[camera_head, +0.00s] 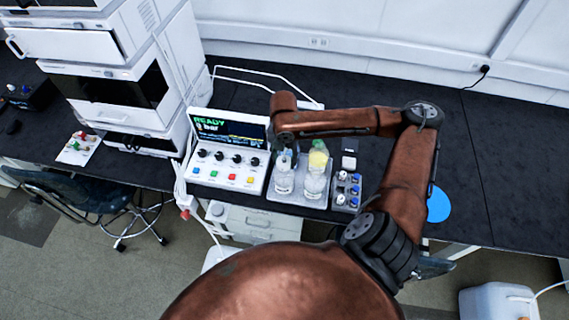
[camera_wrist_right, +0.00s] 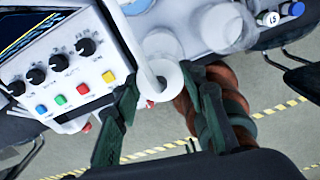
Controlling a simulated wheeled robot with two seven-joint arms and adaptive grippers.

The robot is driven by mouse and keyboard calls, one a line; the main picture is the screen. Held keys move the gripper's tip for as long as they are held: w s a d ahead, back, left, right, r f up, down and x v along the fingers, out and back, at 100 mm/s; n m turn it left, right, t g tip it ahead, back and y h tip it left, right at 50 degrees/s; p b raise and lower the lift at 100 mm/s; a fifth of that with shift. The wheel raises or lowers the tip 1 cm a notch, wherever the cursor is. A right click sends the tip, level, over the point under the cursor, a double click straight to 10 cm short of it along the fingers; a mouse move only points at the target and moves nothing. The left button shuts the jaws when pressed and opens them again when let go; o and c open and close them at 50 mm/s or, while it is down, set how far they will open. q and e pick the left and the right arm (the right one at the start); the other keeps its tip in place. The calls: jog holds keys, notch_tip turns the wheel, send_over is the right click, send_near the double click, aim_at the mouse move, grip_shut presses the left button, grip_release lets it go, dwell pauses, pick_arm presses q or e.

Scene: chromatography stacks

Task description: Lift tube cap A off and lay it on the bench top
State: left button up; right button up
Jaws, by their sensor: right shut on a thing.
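Two clear bottles stand side by side on a pale tray (camera_head: 281,198): a left bottle (camera_head: 284,183) and a right bottle (camera_head: 315,185) with a yellow top (camera_head: 318,158). My right gripper (camera_head: 286,152) points down at the top of the left bottle, partly hidden by my own wrist. In the wrist view my right gripper (camera_wrist_right: 167,92) has its fingers on both sides of a white round tube cap (camera_wrist_right: 166,79), with a white tube rising from it. It is shut on this cap. I cannot tell whether the cap is clear of the bottle neck. My left gripper is not in view.
An instrument panel (camera_head: 228,178) with knobs and coloured buttons stands left of the bottles. A small rack of vials (camera_head: 347,190) is close on the right. A blue disc (camera_head: 438,205) lies on the black bench (camera_head: 500,170), whose right side is mostly clear.

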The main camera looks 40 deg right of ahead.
jog(key=w+a+r+p, duration=0.2)
jog(key=a+r+p, duration=0.4)
jog(key=a+r, duration=0.7)
jog(key=shift+w+a+r, duration=0.15)
jog(key=shift+a+r, duration=0.1)
jog(key=shift+a, duration=0.1)
dwell(0.5)
jog(key=shift+f+m, duration=0.1)
jog(key=shift+m, duration=0.2)
